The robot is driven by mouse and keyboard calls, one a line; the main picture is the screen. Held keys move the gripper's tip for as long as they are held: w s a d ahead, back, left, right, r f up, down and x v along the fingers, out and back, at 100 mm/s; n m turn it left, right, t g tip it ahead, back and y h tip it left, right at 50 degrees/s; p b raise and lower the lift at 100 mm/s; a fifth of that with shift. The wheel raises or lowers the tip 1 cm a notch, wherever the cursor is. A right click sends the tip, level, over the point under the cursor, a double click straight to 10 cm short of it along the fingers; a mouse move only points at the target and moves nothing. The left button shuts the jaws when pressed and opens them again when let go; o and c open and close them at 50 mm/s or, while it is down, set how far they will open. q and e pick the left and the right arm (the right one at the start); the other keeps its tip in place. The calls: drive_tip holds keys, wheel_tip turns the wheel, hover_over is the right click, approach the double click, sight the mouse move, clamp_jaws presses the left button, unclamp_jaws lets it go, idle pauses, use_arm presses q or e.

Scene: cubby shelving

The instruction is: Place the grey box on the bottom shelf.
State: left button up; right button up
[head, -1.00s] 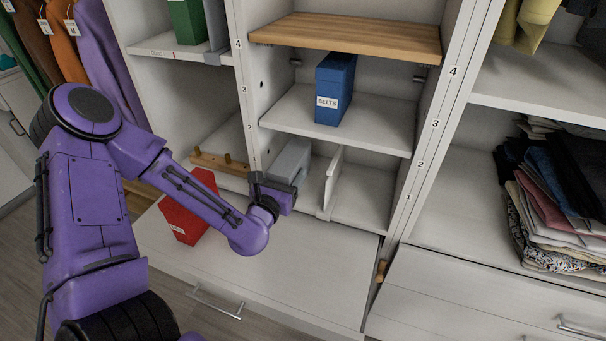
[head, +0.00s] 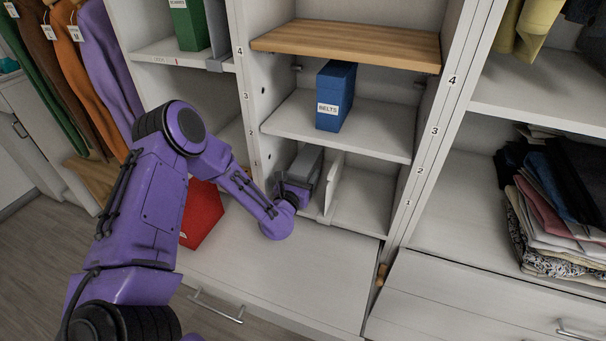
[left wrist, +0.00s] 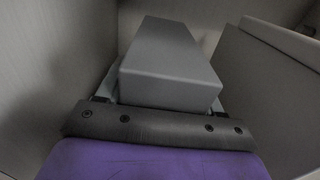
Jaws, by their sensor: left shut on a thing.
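The grey box (head: 308,163) is in the bottom compartment of the middle cubby column, left of a white upright divider (head: 333,181). My left gripper (head: 297,188) is shut on the grey box at its near end. In the left wrist view the grey box (left wrist: 170,65) extends away from the gripper between the left wall and the divider (left wrist: 272,85). The bottom shelf (head: 358,204) shows right of the divider. I cannot tell whether the box's underside touches the shelf. My right gripper is not in view.
A blue box labelled BELTS (head: 335,97) stands on the shelf above. A red box (head: 202,212) stands on the white ledge behind my left arm. Folded clothes (head: 557,200) lie at the right. The ledge (head: 300,265) in front is clear.

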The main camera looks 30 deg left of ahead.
use_arm(q)
drive_tip(key=o, duration=1.2)
drive_tip(key=shift+f, duration=0.1)
drive_tip(key=shift+r, duration=0.35)
drive_tip(key=v, duration=0.3)
drive_tip(key=b+v, duration=0.1)
drive_tip(key=v, duration=0.3)
drive_tip(key=b+v, duration=0.1)
drive_tip(key=v, duration=0.3)
drive_tip(key=shift+a+f, duration=0.1)
drive_tip(key=shift+f, duration=0.2)
drive_tip(key=shift+s+r, duration=0.1)
drive_tip(key=shift+s, duration=0.45)
